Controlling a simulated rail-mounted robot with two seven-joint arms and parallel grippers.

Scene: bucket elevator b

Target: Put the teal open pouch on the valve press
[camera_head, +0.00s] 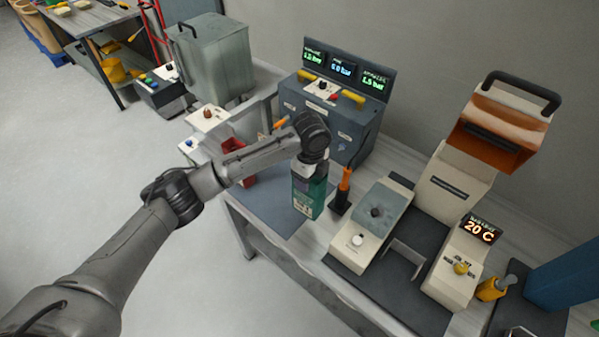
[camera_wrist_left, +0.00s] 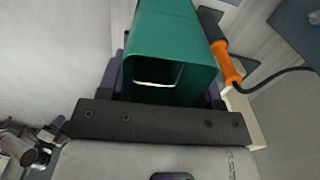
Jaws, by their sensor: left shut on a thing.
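The teal open pouch (camera_head: 310,200) is upright below my left gripper (camera_head: 308,175), at the front edge of the bench. In the left wrist view the pouch (camera_wrist_left: 168,35) sits between the two fingers of my left gripper (camera_wrist_left: 166,90), its open mouth facing the camera. The gripper is shut on it. I cannot tell whether its base touches the mat. No machine is clearly marked as the valve press; a beige machine with a grey plate (camera_head: 375,212) and white knob stands right of the pouch. My right gripper is not in view.
An orange-handled tool (camera_head: 345,185) stands in a dark holder close right of the pouch. A dark blue mat (camera_head: 262,212) lies beneath the arm. Behind stands a grey console with bar displays (camera_head: 330,120). Farther right are a 20 C controller (camera_head: 455,275) and a raised orange-lined hood (camera_head: 505,125).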

